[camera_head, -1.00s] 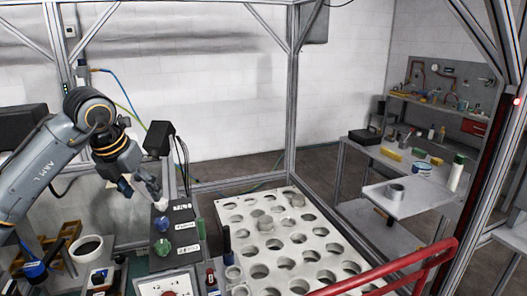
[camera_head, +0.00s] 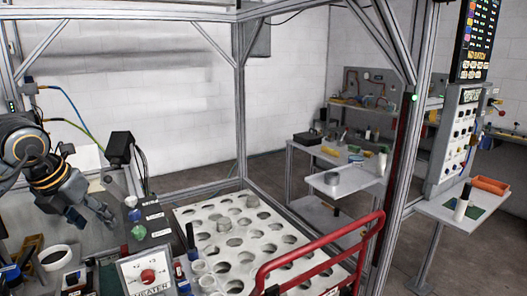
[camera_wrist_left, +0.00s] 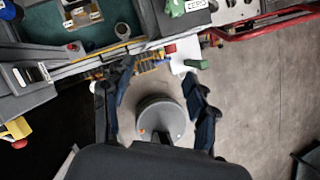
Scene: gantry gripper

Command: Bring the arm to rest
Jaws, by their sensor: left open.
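My left arm comes in from the left edge of the head view. Its gripper (camera_head: 98,212) hangs over the bench, just left of the dark control panel with green knobs (camera_head: 139,232). In the left wrist view the two dark fingers of the left gripper (camera_wrist_left: 160,100) stand wide apart with nothing between their tips. A round grey disc-like object (camera_wrist_left: 162,119) shows below, between the fingers, apart from them and seemingly near the floor. My right gripper is not in view.
A white plate with round holes (camera_head: 190,214) lies right of the panel, with a red rail (camera_head: 330,240) beside it. A heater box (camera_head: 146,273) and a black-filled cup (camera_head: 56,257) stand in front. Frame posts (camera_head: 240,110) enclose the bench. Shelves stand beyond.

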